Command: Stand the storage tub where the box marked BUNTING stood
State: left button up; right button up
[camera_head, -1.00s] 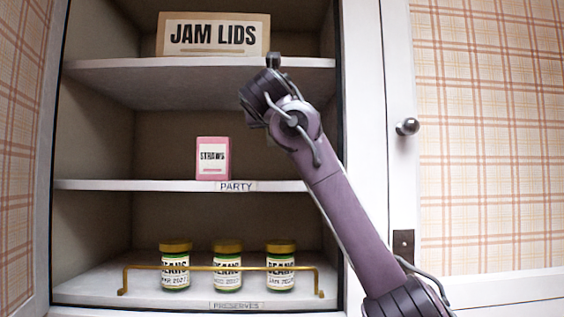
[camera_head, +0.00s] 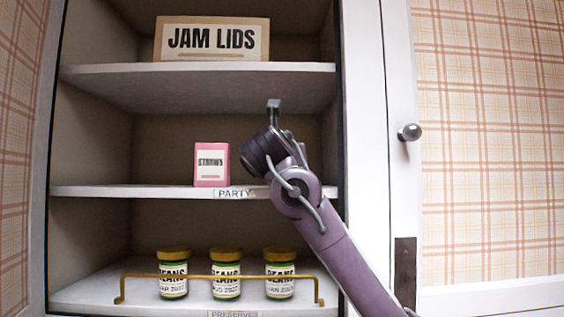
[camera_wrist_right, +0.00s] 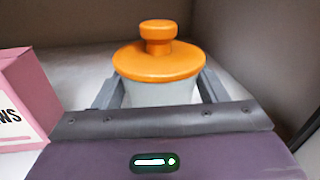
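The storage tub (camera_wrist_right: 160,94) is pale grey-white with an orange knobbed lid (camera_wrist_right: 158,62). It shows upright in the right wrist view. My right gripper (camera_wrist_right: 161,88) has one finger against each side of the tub, below the lid, and looks shut on it. In the head view my right wrist is over the right part of the PARTY shelf (camera_head: 120,191) and hides the tub and the fingertips. I cannot tell whether the tub's base touches the shelf. No box marked BUNTING is in view. My left gripper is not in view.
A pink STRAWS box (camera_head: 211,164) stands left of my gripper on the same shelf; it also shows in the right wrist view (camera_wrist_right: 28,98). A JAM LIDS box (camera_head: 212,38) is above. Several-shelf cupboard walls enclose; BEANS jars (camera_head: 226,275) stand below behind a brass rail (camera_head: 140,276).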

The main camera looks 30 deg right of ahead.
jog(key=o, duration=0.4)
jog(key=shift+c, duration=0.2)
jog(key=shift+s+a, duration=0.1)
jog(key=shift+r, duration=0.15)
jog(key=shift+s+a, duration=0.1)
jog(key=b+v, duration=0.6)
jog(key=v, duration=0.5)
jog(key=shift+s+a, duration=0.2)
